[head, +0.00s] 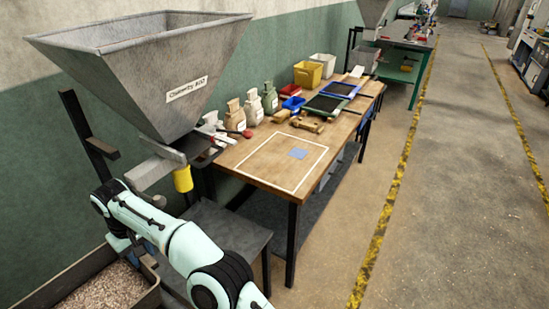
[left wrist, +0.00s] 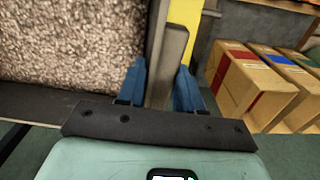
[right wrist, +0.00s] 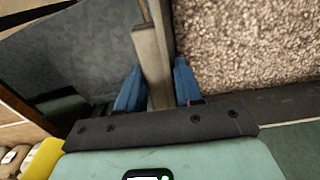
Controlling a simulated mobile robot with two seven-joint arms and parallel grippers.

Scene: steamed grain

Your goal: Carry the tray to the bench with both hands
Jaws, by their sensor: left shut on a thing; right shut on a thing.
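The tray (head: 62,284) is dark-walled and filled with brown grain (head: 105,290), at the bottom left of the head view, partly cut off. My right gripper (head: 146,257) is at its right side; in the right wrist view its blue fingers (right wrist: 158,90) are shut on a grey-brown handle (right wrist: 148,50) at the tray's edge. In the left wrist view my left gripper (left wrist: 160,90) is shut on a matching handle (left wrist: 168,55) beside the grain; it is outside the head view. The bench (head: 250,160) is a wooden-topped table ahead, with a white outlined rectangle and a blue patch (head: 298,153) on its near end.
A grey hopper (head: 150,65) with a yellow cylinder (head: 183,179) below it stands left of the bench. A low grey stand (head: 225,230) is under it. Sacks (head: 253,106), bins and tools occupy the bench's back and far part. Cardboard boxes (left wrist: 235,80) show in the left wrist view. The right-hand floor is clear.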

